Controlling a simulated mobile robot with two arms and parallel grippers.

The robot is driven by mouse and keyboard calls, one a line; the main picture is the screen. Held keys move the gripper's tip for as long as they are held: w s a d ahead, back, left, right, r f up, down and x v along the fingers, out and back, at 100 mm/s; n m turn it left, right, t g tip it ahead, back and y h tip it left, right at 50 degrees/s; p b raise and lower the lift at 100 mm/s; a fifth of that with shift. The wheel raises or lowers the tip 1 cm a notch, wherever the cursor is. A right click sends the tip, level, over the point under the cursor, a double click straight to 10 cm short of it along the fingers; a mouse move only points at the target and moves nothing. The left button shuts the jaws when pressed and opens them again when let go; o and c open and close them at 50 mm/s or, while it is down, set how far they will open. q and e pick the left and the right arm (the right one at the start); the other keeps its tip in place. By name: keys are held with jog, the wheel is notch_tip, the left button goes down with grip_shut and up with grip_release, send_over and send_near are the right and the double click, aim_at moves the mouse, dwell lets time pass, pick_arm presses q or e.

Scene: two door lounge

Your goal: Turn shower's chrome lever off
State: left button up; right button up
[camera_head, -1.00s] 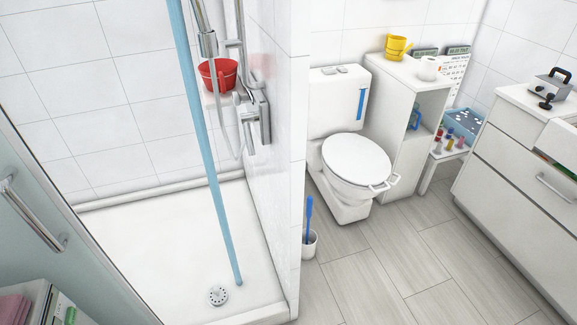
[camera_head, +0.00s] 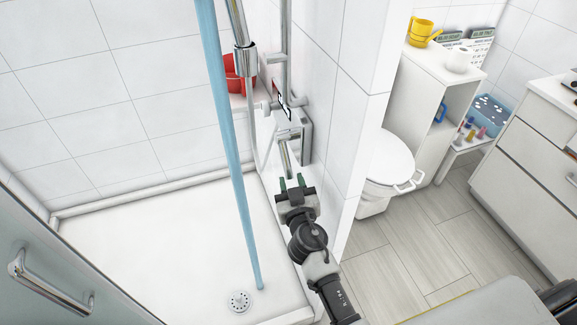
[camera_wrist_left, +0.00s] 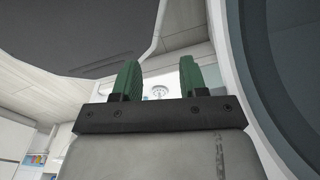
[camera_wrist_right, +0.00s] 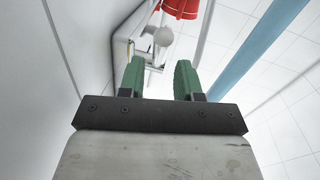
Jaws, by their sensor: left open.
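The shower's chrome mixer (camera_head: 288,122) is on the tiled side wall, with a chrome lever-like part (camera_head: 286,158) hanging below it. A blue column of water (camera_head: 236,170) falls to the shower floor by the drain. My right gripper (camera_head: 293,184) is open and empty, just below and in front of the mixer. In the right wrist view, the mixer (camera_wrist_right: 124,48) and a round chrome end (camera_wrist_right: 163,36) lie beyond the green fingers, apart from them. My left gripper (camera_wrist_left: 158,80) is open and empty in its own wrist view, and out of the head view.
A red bucket (camera_head: 236,78) sits on the ledge behind the riser and hose. The tiled partition's edge (camera_head: 362,120) stands right of my right arm, with the toilet (camera_head: 390,160) beyond. A glass door handle (camera_head: 45,285) is at lower left. The shower tray's middle is clear.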

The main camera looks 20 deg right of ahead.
aim_at(288, 171)
jog(key=w, duration=0.5)
jog(key=shift+d, duration=0.25)
jog(key=shift+f, duration=0.1)
grip_shut()
